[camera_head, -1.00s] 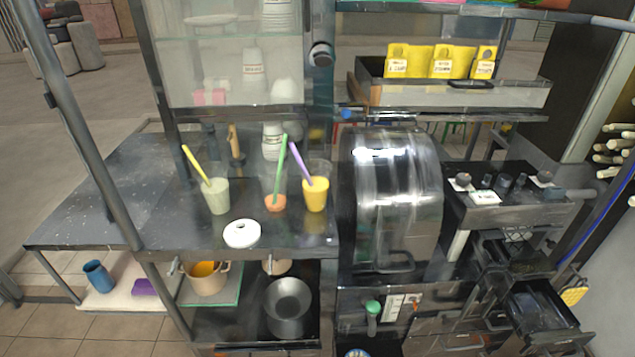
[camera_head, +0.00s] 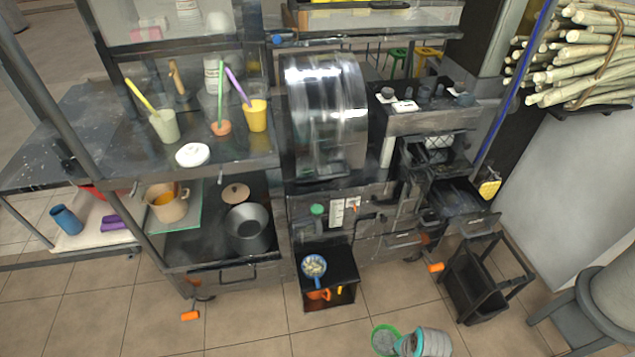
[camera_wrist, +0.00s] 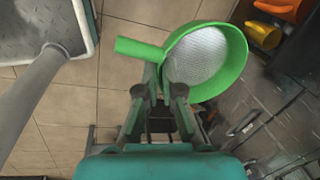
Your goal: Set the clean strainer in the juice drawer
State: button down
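A green strainer (camera_head: 386,340) with a pale mesh shows at the bottom of the head view, held above the tiled floor. In the wrist view the strainer (camera_wrist: 205,62) has its mesh facing the camera and its handle pointing left. My gripper (camera_wrist: 163,80) is shut on the handle close to the bowl; it also shows in the head view (camera_head: 408,343). A blue strainer (camera_head: 313,266) lies in an open low drawer (camera_head: 329,303). Two pulled-out drawers, an upper one (camera_head: 437,158) and a lower one (camera_head: 468,224), are under the press at the right. I cannot tell which is the juice drawer.
Orange items (camera_head: 318,294) sit in the low compartment. A black crate-like stand (camera_head: 480,280) is on the floor at the right, beside a grey stool (camera_head: 590,310). Sugarcane (camera_head: 580,60) is stacked at upper right. Floor in front of the cabinet is partly clear.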

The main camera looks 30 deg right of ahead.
jog(key=w+a+r+n, duration=0.3)
jog(key=w+a+n, duration=0.2)
jog(key=w, duration=0.3)
jog(key=w+a+r+n+g+y, duration=0.1)
jog(key=w+a+r+n, duration=0.2)
jog(key=w, duration=0.6)
jog(key=w+a+r+n+g+y, duration=0.1)
jog(key=w+a+r+n, duration=0.3)
jog(key=w+a+n, duration=0.4)
jog(key=shift+w+n, duration=0.3)
jog(key=shift+n, duration=0.3)
jog(key=shift+d, duration=0.1)
